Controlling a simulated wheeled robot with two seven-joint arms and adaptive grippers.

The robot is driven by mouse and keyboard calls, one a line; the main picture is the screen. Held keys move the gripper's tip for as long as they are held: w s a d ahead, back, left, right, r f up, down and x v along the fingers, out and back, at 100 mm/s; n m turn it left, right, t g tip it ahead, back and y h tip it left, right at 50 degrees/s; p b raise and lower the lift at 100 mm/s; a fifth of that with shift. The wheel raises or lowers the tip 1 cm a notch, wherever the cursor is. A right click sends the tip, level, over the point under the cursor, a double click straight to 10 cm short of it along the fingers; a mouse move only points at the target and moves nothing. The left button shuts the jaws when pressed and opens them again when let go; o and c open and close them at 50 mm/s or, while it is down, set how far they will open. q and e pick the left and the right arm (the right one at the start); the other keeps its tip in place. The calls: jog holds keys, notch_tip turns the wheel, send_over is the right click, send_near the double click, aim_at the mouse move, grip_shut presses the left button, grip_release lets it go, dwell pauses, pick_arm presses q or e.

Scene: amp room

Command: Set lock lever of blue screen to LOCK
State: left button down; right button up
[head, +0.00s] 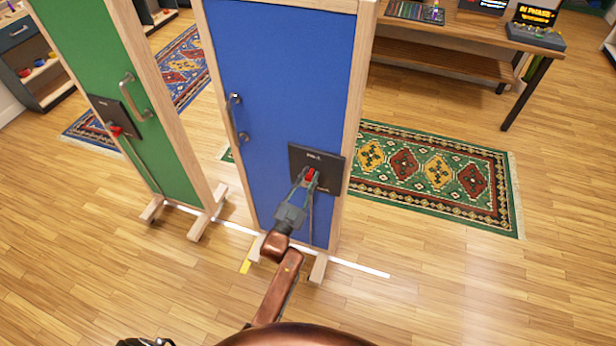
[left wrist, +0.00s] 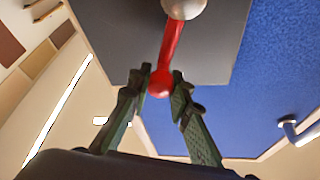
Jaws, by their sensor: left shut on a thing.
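The blue screen (head: 275,75) stands upright in a wooden frame in the middle of the head view. A dark plate (head: 333,172) sits low on its right side and carries a red lock lever (head: 311,174). My left gripper (head: 307,176) reaches up to the lever. In the left wrist view, the lever (left wrist: 170,45) runs from a pale round hub (left wrist: 183,8) to a red ball end between the fingertips of my left gripper (left wrist: 161,80), which is shut on it. The plate's lettering is too small to read.
A green screen (head: 95,60) with its own red lever (head: 116,131) stands to the left. The blue screen has a metal handle (head: 238,118). A patterned green rug (head: 430,175) and a wooden table (head: 455,30) are to the right. The floor in front is clear.

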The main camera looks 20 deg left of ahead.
pick_arm(q)
jog(key=d+f+m+g+h+p, duration=0.2)
jog(key=d+f+m+g, duration=0.3)
jog(key=m, duration=1)
jog(key=shift+d+f+m+h+p, duration=0.4)
jog(key=shift+f+h, duration=0.2)
jog(key=shift+f, duration=0.55)
pick_arm(e)
jog(key=shift+w+r, duration=0.3)
jog(key=shift+r, duration=0.4)
jog(key=shift+w+r, duration=0.3)
jog(key=shift+r, duration=0.4)
pick_arm(q)
jog(key=shift+s, duration=0.1)
jog(key=c, duration=1.7)
grip_release()
jog(key=shift+c, duration=0.2)
